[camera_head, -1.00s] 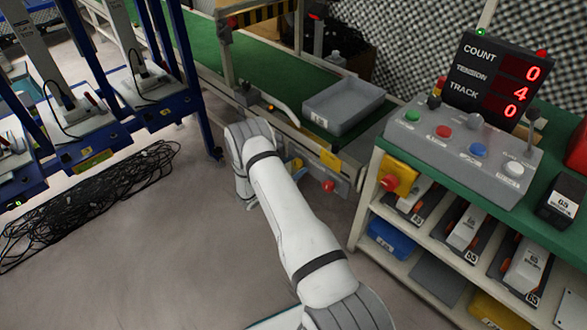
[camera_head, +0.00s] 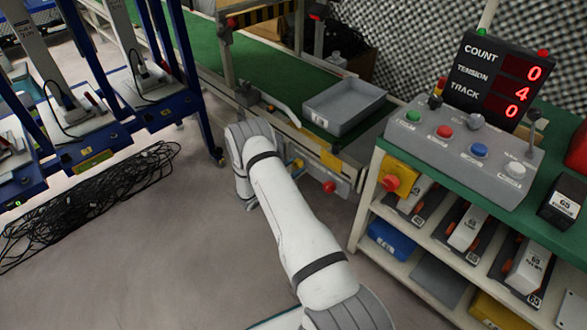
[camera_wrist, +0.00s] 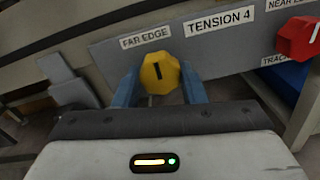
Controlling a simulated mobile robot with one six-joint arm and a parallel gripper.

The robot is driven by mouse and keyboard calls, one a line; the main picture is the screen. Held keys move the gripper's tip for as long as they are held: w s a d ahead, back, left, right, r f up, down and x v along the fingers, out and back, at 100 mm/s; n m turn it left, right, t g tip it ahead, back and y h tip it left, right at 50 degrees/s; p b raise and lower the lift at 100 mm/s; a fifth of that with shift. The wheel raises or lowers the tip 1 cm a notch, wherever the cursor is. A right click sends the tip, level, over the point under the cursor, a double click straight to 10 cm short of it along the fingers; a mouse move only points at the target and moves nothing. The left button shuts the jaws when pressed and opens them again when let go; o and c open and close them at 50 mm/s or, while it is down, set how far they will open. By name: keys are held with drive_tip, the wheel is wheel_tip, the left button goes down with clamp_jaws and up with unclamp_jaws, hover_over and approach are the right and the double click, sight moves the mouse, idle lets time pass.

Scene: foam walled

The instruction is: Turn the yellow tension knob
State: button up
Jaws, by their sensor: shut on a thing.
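The yellow tension knob (camera_wrist: 160,73) sits on a grey panel in the wrist view, with a dark upright mark on its face. My gripper (camera_wrist: 160,90) has its two blue fingers on either side of the knob and is shut on it. The panel label (camera_wrist: 219,22) reads "TENSION 4", and another label (camera_wrist: 145,36) reads "FAR EDGE". In the head view my arm hides most of the knob and gripper. The display (camera_head: 492,80) shows count 0, tension 4, track 0.
A red knob (camera_wrist: 298,38) is to the right on the same panel. In the head view a grey tray (camera_head: 343,105) sits at the end of the green conveyor belt (camera_head: 265,66). A control box (camera_head: 462,150) stands on the right-hand shelf unit. Black cables (camera_head: 90,195) lie on the floor at left.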

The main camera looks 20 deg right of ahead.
drive_tip(key=shift+s, duration=0.1)
drive_tip(key=o, duration=1)
drive_tip(key=shift+a, duration=0.1)
drive_tip(key=p+v, duration=0.2)
drive_tip(key=v, duration=0.5)
drive_tip(key=shift+s+a, duration=0.1)
drive_tip(key=shift+a, duration=0.15)
